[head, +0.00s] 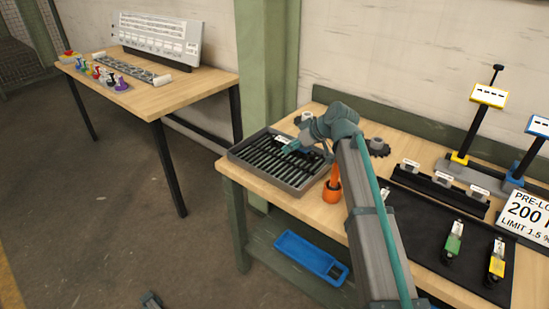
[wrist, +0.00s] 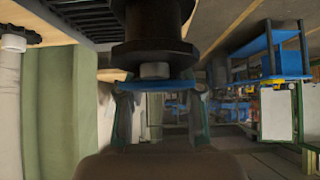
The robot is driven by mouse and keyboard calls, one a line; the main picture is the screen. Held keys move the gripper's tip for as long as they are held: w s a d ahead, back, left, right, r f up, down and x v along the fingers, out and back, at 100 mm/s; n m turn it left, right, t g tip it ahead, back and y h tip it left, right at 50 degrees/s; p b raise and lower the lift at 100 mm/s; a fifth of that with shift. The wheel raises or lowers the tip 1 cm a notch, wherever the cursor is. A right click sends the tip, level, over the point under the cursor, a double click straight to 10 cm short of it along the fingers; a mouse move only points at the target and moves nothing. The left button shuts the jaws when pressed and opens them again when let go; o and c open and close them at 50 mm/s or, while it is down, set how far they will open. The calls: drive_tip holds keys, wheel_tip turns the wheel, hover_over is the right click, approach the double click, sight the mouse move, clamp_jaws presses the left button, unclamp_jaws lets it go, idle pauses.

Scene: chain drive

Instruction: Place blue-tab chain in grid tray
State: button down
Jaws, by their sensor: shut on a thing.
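The grid tray (head: 238,153) is a grey tray with dark slats at the left end of the workbench. My gripper (head: 290,147) is low over the tray's right half in the head view. In the wrist view my gripper (wrist: 160,115) has its fingers on both sides of a dark piece with a blue strip (wrist: 155,85), taken as the blue-tab chain. In the head view the chain is mostly hidden by the gripper; a small white label shows beside it. I cannot tell whether the chain touches the tray.
A green-tab chain (head: 453,243) and a yellow-tab chain (head: 496,262) lie on a black mat (head: 405,225). A dark sprocket (head: 378,148) lies behind. A blue bin (head: 310,257) is on the lower shelf.

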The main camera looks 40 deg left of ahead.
drive_tip(key=w+a+f+p, duration=0.1)
drive_tip(key=a+f, duration=0.1)
drive_tip(key=a, duration=0.1)
drive_tip(key=w+a+f+p, duration=0.1)
drive_tip(key=w+a+f, duration=0.1)
drive_tip(key=a+f, duration=0.1)
drive_tip(key=w+a+f+p, duration=0.1)
drive_tip(key=w+a+f, duration=0.1)
drive_tip(key=a, duration=0.2)
drive_tip(key=shift+a+f, duration=0.15)
drive_tip(key=shift+f, duration=0.05)
drive_tip(key=shift+w+a+f+p, duration=0.2)
drive_tip(key=shift+a+f+p, duration=0.3)
drive_tip(key=shift+f, duration=0.3)
drive_tip(key=shift+a+f, duration=0.15)
drive_tip(key=shift+f, duration=0.2)
drive_tip(key=shift+f+p, duration=0.65)
drive_tip(key=shift+f, duration=0.7)
drive_tip(key=shift+f, duration=0.15)
drive_tip(key=c, duration=0.8)
unclamp_jaws()
drive_tip(key=shift+o, duration=0.2)
